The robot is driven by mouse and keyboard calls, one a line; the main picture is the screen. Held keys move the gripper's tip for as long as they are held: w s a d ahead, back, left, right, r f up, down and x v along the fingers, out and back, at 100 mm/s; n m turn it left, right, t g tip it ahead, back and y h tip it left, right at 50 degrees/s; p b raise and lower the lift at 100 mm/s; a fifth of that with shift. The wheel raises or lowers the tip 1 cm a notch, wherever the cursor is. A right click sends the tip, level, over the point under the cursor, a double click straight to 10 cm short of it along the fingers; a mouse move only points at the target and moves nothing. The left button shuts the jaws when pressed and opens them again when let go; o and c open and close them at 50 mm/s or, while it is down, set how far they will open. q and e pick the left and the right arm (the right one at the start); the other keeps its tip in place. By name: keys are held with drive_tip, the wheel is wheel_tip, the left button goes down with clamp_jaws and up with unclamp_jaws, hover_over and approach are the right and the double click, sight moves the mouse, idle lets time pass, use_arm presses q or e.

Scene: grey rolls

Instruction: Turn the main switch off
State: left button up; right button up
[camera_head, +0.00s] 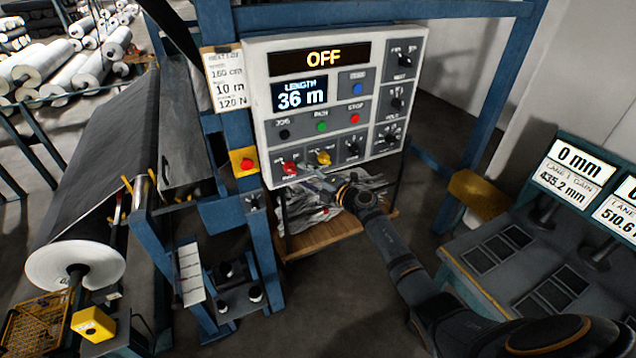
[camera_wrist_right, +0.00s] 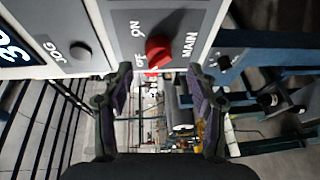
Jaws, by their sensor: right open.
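The main switch is a red knob (camera_head: 290,168) at the lower left of the white control panel (camera_head: 257,110). In the right wrist view the red knob (camera_wrist_right: 158,52) sits between the labels ON, OFF and MAIN. I cannot tell surely which label it points to. The panel's top display (camera_head: 322,58) reads OFF. My right gripper (camera_head: 312,171) is just below and right of the knob in the head view. In the wrist view its open fingers (camera_wrist_right: 158,80) stand on either side of the knob's line, apart from it. My left gripper is not in view.
A yellow knob (camera_head: 323,157) is close right of the red one. A red button on a yellow box (camera_head: 244,162) is on the blue post at the left. A wooden shelf (camera_head: 322,236) with crumpled grey material lies below the panel. A console (camera_head: 545,240) stands at right.

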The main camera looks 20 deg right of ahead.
drive_tip(key=v, duration=0.6)
drive_tip(key=shift+s, duration=0.3)
drive_tip(key=shift+d, duration=0.15)
drive_tip(key=s+d+f+m+g+h+b, duration=0.25)
drive_tip(key=s+f+m, duration=0.3)
drive_tip(key=f, duration=0.85)
drive_tip(key=s+d+f+m+g+h+b, duration=0.1)
drive_tip(key=s+d+f+m+h+b, duration=0.35)
drive_tip(key=f, duration=1.05)
drive_tip(key=s+f+m+g+h+b, duration=0.1)
drive_tip(key=s+f+m, duration=0.55)
drive_tip(key=f, duration=0.75)
drive_tip(key=s+a+f+m+g+b, duration=0.25)
drive_tip(key=s+f+g, duration=0.25)
drive_tip(key=s+f, duration=1.15)
drive_tip(key=s+a+f+m+g+b, duration=0.1)
drive_tip(key=s+a+f+g, duration=0.1)
drive_tip(key=s, duration=0.9)
drive_tip(key=s+a+f+m+g+b, duration=0.1)
drive_tip(key=s+f, duration=0.4)
drive_tip(key=s, duration=0.6)
drive_tip(key=shift+s+a+m+g+b, duration=0.15)
drive_tip(key=shift+a+m+g+b, duration=0.15)
drive_tip(key=shift+a+m+g, duration=0.55)
